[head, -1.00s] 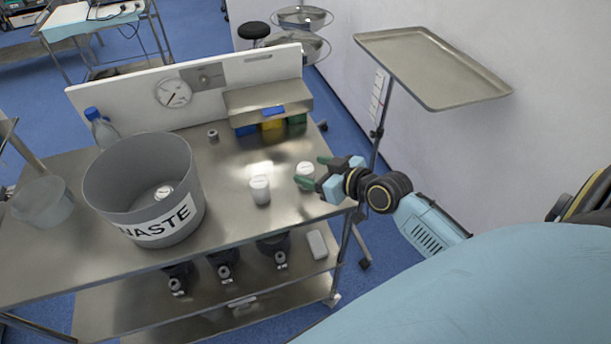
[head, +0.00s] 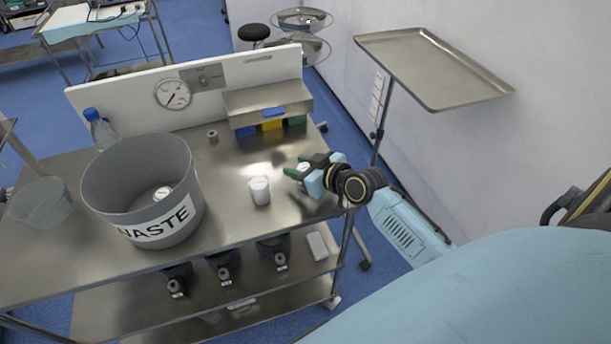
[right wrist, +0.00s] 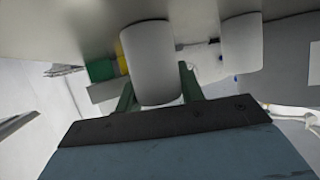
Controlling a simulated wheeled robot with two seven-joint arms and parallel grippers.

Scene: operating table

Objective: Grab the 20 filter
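Two white cylindrical filters stand upright on the steel table. The left filter (head: 260,191) is free; the right filter (head: 304,167) is partly hidden by my right gripper (head: 306,166). Lid markings are too small to read, so I cannot tell which is the 20. In the right wrist view, which looks upside down, the right filter (right wrist: 150,62) lies between the two green fingers of my right gripper (right wrist: 157,92). The fingers are apart, one on each side; firm contact does not show. The other filter (right wrist: 241,43) is beside it. My left gripper is not visible.
A grey WASTE bin (head: 140,190) with a white item inside stands left on the table (head: 225,225). A blue-capped bottle (head: 101,128), a small metal part (head: 212,135) and a shelf (head: 268,100) stand at the back. A tray stand (head: 432,66) is at the right.

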